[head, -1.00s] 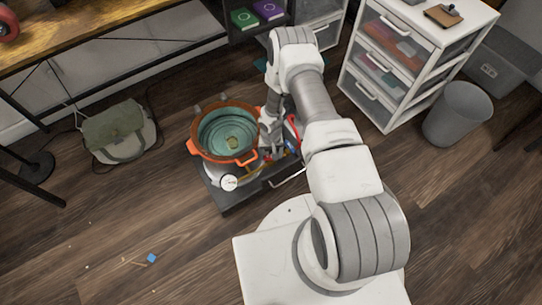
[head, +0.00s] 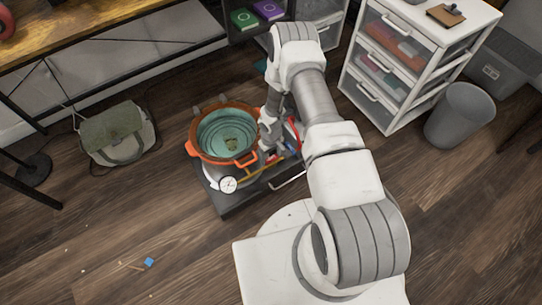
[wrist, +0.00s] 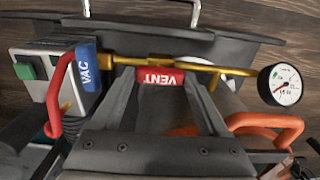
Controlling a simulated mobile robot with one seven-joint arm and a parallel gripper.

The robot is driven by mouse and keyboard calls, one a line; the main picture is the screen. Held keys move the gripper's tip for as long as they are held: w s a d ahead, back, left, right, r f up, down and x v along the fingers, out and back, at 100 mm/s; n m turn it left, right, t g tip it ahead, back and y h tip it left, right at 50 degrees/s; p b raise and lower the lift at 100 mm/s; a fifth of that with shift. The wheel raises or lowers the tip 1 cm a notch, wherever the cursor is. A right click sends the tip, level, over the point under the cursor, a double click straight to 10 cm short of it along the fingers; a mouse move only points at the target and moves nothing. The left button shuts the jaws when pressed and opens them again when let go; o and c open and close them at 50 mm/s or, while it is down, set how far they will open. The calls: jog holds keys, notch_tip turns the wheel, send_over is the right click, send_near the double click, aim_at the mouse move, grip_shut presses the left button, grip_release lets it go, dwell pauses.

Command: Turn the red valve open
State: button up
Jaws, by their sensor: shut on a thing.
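The red valve handle marked VENT (wrist: 162,78) sits on a brass pipe (wrist: 215,67) in the wrist view. My gripper (wrist: 160,88) is shut on it, with one grey finger on each side. In the head view my gripper (head: 269,147) reaches down beside the orange-rimmed pot (head: 249,158), and the red handle is hard to make out there. A blue handle marked VAC (wrist: 88,68) is on the same pipe to the left in the wrist view. A round gauge (wrist: 283,84) is at the pipe's right end.
A red hose (wrist: 56,92) curves beside a grey box with a green switch (wrist: 26,71). The rig stands on a dark base (head: 235,205) on the floor. A drawer unit (head: 390,95), bin (head: 460,112) and bag (head: 115,130) stand around it.

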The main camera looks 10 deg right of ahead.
jog(key=o, duration=1.2)
jog(key=shift+o, duration=0.2)
